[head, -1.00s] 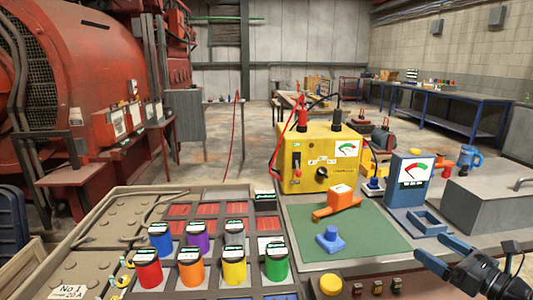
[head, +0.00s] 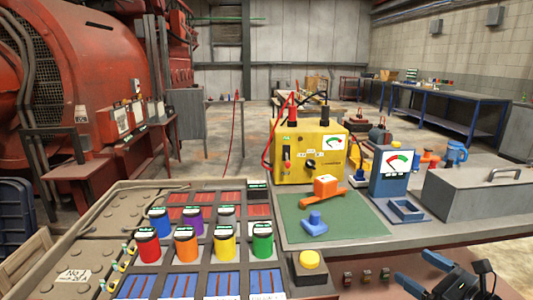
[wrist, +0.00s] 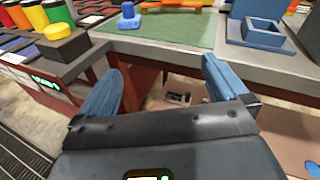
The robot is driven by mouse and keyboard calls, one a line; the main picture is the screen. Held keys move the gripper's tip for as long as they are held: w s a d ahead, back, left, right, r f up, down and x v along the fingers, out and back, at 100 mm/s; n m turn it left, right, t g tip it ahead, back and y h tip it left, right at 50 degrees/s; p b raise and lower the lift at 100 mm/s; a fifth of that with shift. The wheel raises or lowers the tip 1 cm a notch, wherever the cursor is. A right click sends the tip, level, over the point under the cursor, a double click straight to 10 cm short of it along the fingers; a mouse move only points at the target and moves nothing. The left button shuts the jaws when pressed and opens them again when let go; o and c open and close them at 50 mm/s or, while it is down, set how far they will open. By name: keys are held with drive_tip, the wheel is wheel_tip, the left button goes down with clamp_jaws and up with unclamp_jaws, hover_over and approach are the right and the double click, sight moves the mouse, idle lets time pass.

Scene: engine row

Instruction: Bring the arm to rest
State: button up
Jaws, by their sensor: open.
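My gripper (head: 424,272) is at the lower right of the head view, in front of the bench's front edge. Its blue fingers are apart with nothing between them. In the wrist view, my gripper (wrist: 160,85) shows both blue fingers spread wide, pointing toward the bench edge, with the floor and the bench's underside showing between and below them. It touches nothing that I can see.
The bench holds a green mat (head: 345,228) with a blue piece (head: 314,224) and an orange piece (head: 326,190), a yellow tester (head: 310,155), a blue meter (head: 392,170) and a grey box (head: 480,195). Several coloured cylinders stand in a sectioned tray (head: 110,205). Floor is open in front of the bench.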

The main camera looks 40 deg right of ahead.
drive_tip(key=s+a+f+n+g, duration=0.2)
drive_tip(key=a+f+n, duration=0.35)
drive_tip(key=a, duration=0.55)
drive_tip(key=s+a+f+n+g, duration=0.2)
drive_tip(key=s+a+f+n, duration=0.15)
drive_tip(key=a+n, duration=0.55)
drive_tip(key=s+a+r+n+t+y, duration=0.1)
drive_tip(key=s+a+r+n, duration=0.5)
drive_tip(key=n, duration=0.4)
drive_tip(key=s+a+r+n+t+y, duration=0.1)
drive_tip(key=s+a+r+n, duration=0.5)
drive_tip(key=a+r+n, duration=0.2)
drive_tip(key=a+n, duration=0.2)
drive_tip(key=shift+s+a+n+y, duration=0.15)
drive_tip(key=shift+s+n+y, duration=0.15)
drive_tip(key=shift+s+n, duration=0.05)
drive_tip(key=shift+r, duration=0.1)
